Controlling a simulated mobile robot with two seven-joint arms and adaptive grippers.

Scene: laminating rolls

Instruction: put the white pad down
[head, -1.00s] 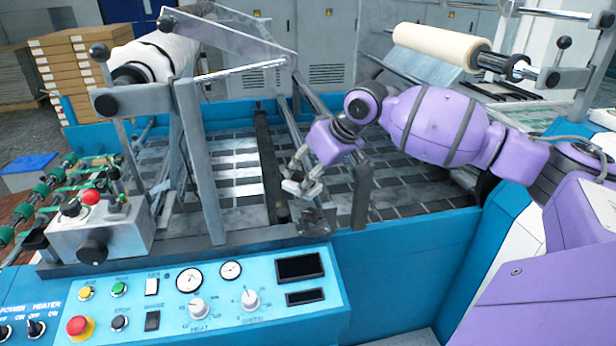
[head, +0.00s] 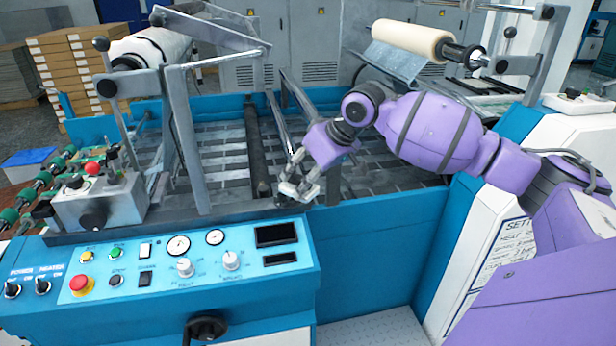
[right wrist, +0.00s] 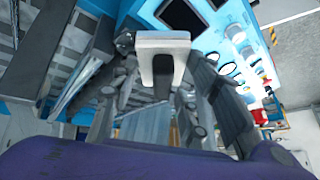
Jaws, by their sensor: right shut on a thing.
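My right gripper (head: 300,189) is shut on the white pad and holds it near the front rim of the machine, behind the blue control panel. In the right wrist view the white pad (right wrist: 162,44) shows as a pale upside-down U shape at the far end of the grey fingers (right wrist: 160,88). In the head view it is small and hard to tell apart from the fingers. I cannot tell whether the pad touches anything below. My left gripper is not in view.
The control panel (head: 130,275) with knobs, gauges and a red button is just in front of the gripper. A slatted bed (head: 220,160) lies behind, with a dark bar (head: 254,150) across it. A cream roll (head: 412,38) is at the upper right. A speckled floor plate (head: 375,330) is clear.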

